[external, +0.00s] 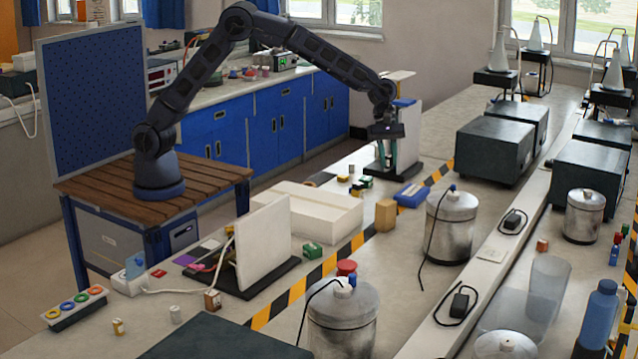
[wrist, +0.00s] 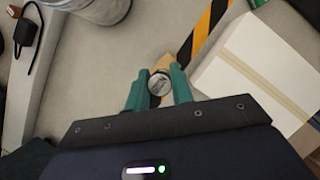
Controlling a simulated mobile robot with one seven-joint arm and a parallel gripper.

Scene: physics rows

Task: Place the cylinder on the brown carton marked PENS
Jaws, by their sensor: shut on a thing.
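My gripper (external: 385,155) has teal fingers and hangs in front of a white upright panel at the far end of the near bench. In the wrist view my gripper (wrist: 158,92) is shut on a small cylinder (wrist: 159,85) with a pale, printed round end. The cylinder cannot be made out clearly in the external view. A brown carton (external: 386,215) stands on the bench beside the striped tape, lower and nearer the camera than my gripper. A tan patch (wrist: 163,62), perhaps the carton, shows just past the cylinder in the wrist view. No marking is readable on the carton.
The white panel (external: 410,135) and small coloured blocks are near my gripper. Bare bench shows around the carton.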

